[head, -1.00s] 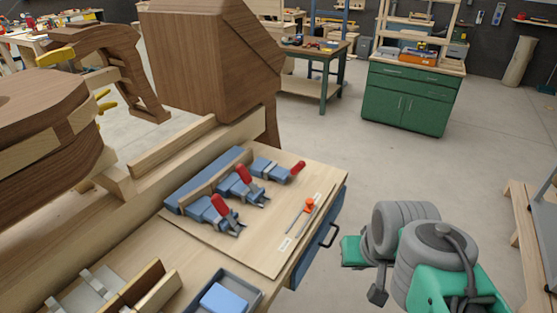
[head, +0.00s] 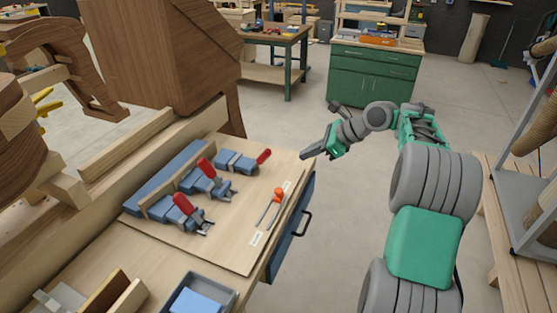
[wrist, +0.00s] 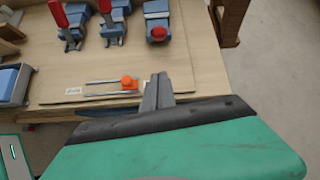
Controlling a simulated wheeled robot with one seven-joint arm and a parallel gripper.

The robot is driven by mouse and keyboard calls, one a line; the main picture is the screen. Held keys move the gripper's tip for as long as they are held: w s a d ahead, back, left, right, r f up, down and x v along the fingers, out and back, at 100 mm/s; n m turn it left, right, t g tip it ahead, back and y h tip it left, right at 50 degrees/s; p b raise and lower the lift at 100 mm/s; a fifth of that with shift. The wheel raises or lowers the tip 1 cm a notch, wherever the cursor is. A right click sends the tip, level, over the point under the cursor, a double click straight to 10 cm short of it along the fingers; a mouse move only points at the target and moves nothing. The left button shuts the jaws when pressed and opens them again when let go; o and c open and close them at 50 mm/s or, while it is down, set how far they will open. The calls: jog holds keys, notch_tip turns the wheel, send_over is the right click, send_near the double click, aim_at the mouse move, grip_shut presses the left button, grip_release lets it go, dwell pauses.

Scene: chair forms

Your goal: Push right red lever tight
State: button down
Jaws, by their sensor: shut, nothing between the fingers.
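The right red lever (head: 264,157) sticks out from the farthest blue clamp (head: 236,162) on the wooden board. It lies low, pointing to the right; in the wrist view its end (wrist: 158,33) faces me. The middle lever (head: 206,168) and the near lever (head: 185,205) stand up more steeply on their blue clamps. My gripper (head: 306,154) is shut and empty at the board's right edge, to the right of the right lever and apart from it. Its fingers (wrist: 158,88) show in the wrist view, below that lever.
An orange-knobbed slider (head: 278,193) on metal rods lies on the board (head: 235,250), close to my gripper. A grey tray with a blue block (head: 195,302) sits at the near edge. A drawer handle (head: 303,223) juts from the bench's right side. Open floor lies to the right.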

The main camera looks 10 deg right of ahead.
aim_at(262, 160)
jog(key=shift+m+y, duration=0.3)
jog(key=shift+m, duration=0.5)
jog(key=x, duration=0.6)
jog(key=d+f+x, duration=0.1)
jog(key=x, duration=0.2)
jog(key=shift+a+f, duration=0.15)
jog(key=w+a+r, duration=0.1)
jog(key=a+p, duration=0.1)
jog(key=shift+w+a+r, duration=0.25)
jog(key=shift+w+r, duration=0.1)
jog(key=shift+w, duration=0.05)
jog(key=shift+w+a+r, duration=0.1)
jog(key=shift+w+a, duration=0.1)
